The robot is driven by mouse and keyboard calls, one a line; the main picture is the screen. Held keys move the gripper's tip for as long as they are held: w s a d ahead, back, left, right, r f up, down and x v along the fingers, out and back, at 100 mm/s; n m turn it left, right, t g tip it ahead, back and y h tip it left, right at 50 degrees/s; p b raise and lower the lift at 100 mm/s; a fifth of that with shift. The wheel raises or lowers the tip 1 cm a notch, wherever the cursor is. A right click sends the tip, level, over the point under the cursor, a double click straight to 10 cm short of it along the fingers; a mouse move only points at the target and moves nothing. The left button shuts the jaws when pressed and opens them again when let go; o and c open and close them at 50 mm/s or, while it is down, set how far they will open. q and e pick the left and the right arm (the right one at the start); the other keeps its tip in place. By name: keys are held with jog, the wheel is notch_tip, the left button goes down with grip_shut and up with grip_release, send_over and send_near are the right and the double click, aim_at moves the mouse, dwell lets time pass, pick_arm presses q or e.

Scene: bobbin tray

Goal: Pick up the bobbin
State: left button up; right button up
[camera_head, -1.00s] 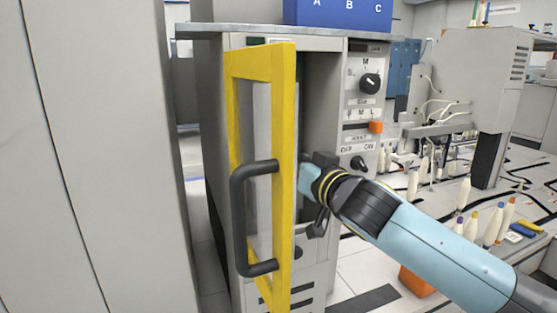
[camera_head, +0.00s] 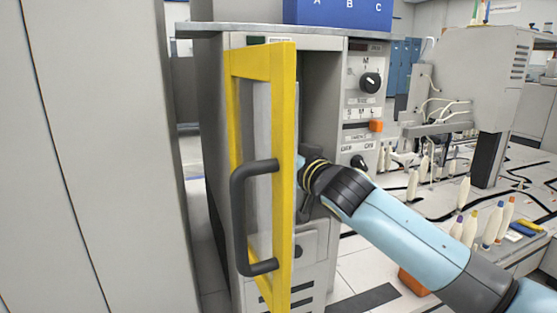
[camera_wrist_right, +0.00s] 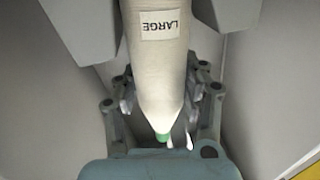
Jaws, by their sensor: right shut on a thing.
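The bobbin (camera_wrist_right: 157,75) fills the middle of the right wrist view. It is cream-coloured, with a label reading LARGE upside down and a green tip towards the bottom of the picture. My right gripper (camera_head: 308,190) is shut on it, with grey finger parts on both sides of it. In the head view the gripper is at the cabinet opening, partly behind the yellow-framed door (camera_head: 284,130), and the bobbin is hidden. The bobbin's far end is cut off in the wrist view. My left gripper is not in view.
The yellow door stands open with a black handle (camera_head: 239,215). The grey cabinet (camera_head: 322,105) has a panel with knobs to its right and a blue box (camera_head: 340,12) on top. Several other bobbins stand at the right. A large grey panel fills the left.

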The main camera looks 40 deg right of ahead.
jog(key=shift+c, duration=0.8)
jog(key=shift+r, duration=0.1)
jog(key=shift+s+r, duration=0.1)
jog(key=shift+r, duration=0.1)
notch_tip(320, 180, up, 7)
jog(key=p, duration=0.2)
jog(key=shift+s+f+p, duration=0.1)
jog(key=shift+p, duration=0.3)
jog(key=s+d+p, duration=0.1)
jog(key=s+p, duration=0.1)
jog(key=s, duration=1.7)
jog(key=shift+s+f, duration=0.2)
jog(key=shift+s, duration=0.1)
jog(key=shift+d+r, duration=0.1)
